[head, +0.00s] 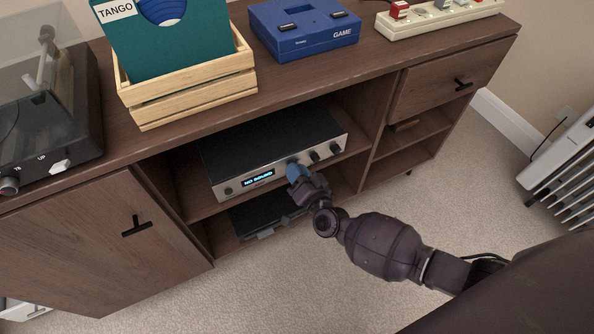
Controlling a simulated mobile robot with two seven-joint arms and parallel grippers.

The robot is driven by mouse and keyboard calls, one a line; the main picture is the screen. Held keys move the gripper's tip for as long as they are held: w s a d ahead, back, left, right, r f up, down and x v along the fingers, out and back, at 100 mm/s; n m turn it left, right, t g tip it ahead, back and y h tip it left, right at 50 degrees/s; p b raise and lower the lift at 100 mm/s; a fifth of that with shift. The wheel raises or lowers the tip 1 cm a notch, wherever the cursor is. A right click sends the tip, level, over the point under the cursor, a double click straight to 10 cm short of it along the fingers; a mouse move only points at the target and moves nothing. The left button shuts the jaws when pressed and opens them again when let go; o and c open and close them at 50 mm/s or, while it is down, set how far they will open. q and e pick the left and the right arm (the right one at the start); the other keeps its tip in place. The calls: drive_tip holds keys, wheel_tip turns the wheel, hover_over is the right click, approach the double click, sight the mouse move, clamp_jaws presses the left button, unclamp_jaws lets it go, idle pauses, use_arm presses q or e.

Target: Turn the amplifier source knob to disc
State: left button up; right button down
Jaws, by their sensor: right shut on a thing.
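The amplifier (275,137) is a silver-fronted box with a dark top on the upper shelf of the cabinet's open bay. Its lit blue display (258,180) reads "NO SOUND". Two dark knobs (324,152) show uncovered on the right of its front. My right gripper (295,172), with blue fingertips, is at the amplifier's front just right of the display. It is shut on the source knob, which it mostly hides, so the knob's pointer cannot be read. My left gripper is not in view.
A dark flat unit (262,213) lies on the shelf below. A turntable (45,120), a wooden record crate (190,92), a blue game console (302,30) and a cream power strip (438,17) stand on the cabinet top. A white radiator (565,165) stands at right; the carpet in front is clear.

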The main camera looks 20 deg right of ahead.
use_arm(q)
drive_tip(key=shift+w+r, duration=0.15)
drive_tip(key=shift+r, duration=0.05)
use_arm(e)
drive_tip(key=shift+r, duration=0.15)
use_arm(q)
drive_tip(key=p, duration=0.2)
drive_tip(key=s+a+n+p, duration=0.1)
drive_tip(key=p, duration=0.2)
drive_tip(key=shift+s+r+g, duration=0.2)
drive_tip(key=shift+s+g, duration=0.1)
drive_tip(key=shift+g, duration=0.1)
use_arm(e)
drive_tip(key=n, duration=1.1)
drive_tip(key=shift+a+g, duration=0.1)
drive_tip(key=shift+g, duration=0.2)
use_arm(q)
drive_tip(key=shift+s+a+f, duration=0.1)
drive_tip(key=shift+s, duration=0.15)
use_arm(e)
drive_tip(key=shift+n, duration=0.3)
drive_tip(key=c, duration=1)
unclamp_jaws()
drive_tip(key=shift+c, duration=0.2)
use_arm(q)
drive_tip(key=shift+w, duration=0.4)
use_arm(e)
drive_tip(key=shift+o, duration=0.4)
drive_tip(key=shift+s, duration=0.1)
